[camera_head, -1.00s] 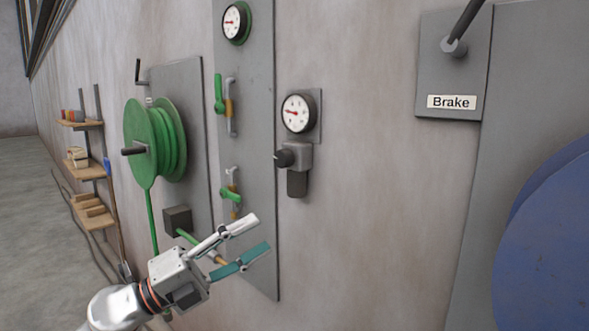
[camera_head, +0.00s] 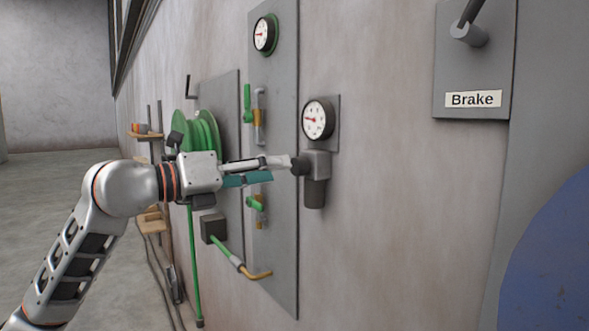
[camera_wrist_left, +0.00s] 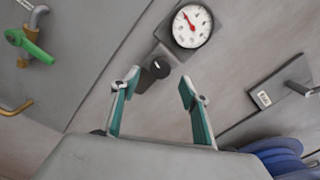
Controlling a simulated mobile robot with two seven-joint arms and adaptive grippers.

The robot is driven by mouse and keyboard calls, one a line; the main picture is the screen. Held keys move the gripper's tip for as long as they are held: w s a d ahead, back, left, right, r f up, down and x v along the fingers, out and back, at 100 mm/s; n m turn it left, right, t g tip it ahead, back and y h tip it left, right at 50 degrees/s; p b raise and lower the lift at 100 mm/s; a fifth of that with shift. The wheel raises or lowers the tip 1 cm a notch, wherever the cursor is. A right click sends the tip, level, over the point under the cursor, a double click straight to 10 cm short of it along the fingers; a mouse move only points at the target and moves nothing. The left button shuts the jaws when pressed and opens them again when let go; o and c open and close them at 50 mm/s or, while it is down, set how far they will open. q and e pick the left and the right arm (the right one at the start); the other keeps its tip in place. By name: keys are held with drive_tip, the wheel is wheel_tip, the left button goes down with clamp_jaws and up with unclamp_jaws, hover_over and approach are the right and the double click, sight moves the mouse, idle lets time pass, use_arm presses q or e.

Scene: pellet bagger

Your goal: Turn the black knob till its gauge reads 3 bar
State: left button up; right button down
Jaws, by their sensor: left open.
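The black knob (camera_head: 299,165) sticks out from the left side of a grey regulator body (camera_head: 317,163) on the wall. Its gauge (camera_head: 319,119) is right above, with a white face and a red needle pointing left; the numbers are too small to read. My left gripper (camera_head: 280,169) is open, its fingertips close to the knob. In the left wrist view the knob (camera_wrist_left: 158,67), with a white mark, lies just beyond and between the two open fingertips (camera_wrist_left: 158,84). The gauge (camera_wrist_left: 192,26) shows there too. Contact cannot be told. My right gripper is not in view.
A grey panel (camera_head: 273,80) to the left carries a second, green-rimmed gauge (camera_head: 265,34) and green-handled valves (camera_head: 247,102). A green hose reel (camera_head: 205,130) stands behind my gripper. A Brake plate (camera_head: 473,75) and blue drum (camera_head: 550,255) are at the right.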

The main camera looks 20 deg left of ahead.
sight(294, 168)
use_arm(q)
drive_tip(key=x, duration=0.5)
drive_tip(key=shift+w+d, duration=0.25)
drive_tip(key=shift+d, duration=0.05)
drive_tip(key=c, duration=1.1)
